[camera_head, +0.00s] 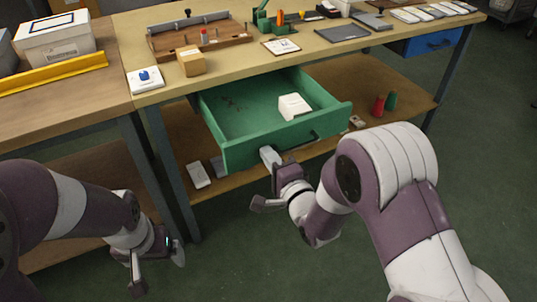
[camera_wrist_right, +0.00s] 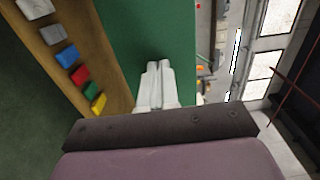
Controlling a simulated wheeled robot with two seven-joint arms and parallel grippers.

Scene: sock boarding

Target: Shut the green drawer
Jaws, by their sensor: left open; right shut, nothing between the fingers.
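The green drawer (camera_head: 245,115) stands pulled out from under the workbench, with a white block (camera_head: 294,106) inside it. My left gripper (camera_head: 158,266) is open and empty, low at the left, away from the drawer.
The workbench top (camera_head: 235,63) holds a wooden tray, a small cardboard box (camera_head: 190,61) and several tools. A lower shelf (camera_head: 365,85) runs beneath, with a red and a green cone on it. A blue drawer (camera_head: 433,42) is at the right. The floor in front is clear.

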